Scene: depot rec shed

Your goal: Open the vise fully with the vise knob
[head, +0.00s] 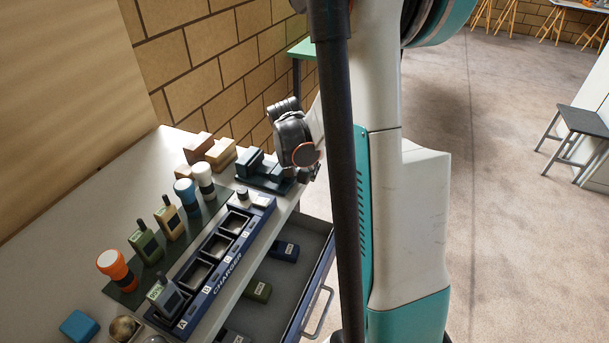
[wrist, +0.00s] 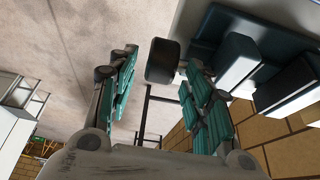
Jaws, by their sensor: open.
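The dark blue-grey vise (head: 262,178) sits at the far right corner of the white workbench in the head view. In the wrist view its blocky body and jaws (wrist: 236,62) fill the upper right. The black round vise knob (wrist: 162,61) sticks out from the vise between my fingertips, nearer the right finger. Contact with that finger cannot be told. My gripper (wrist: 158,66) is open, with its teal-padded fingers either side of the knob. In the head view my gripper (head: 306,174) is at the vise's right end, where the knob is mostly hidden.
Wooden blocks (head: 221,152) lie behind the vise. A blue charger rack (head: 231,258) and a mat with radios (head: 170,223) and flashlights (head: 187,194) stand left of it. An open drawer (head: 303,247) juts out below the bench. A stool (head: 582,122) stands far right; floor between is clear.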

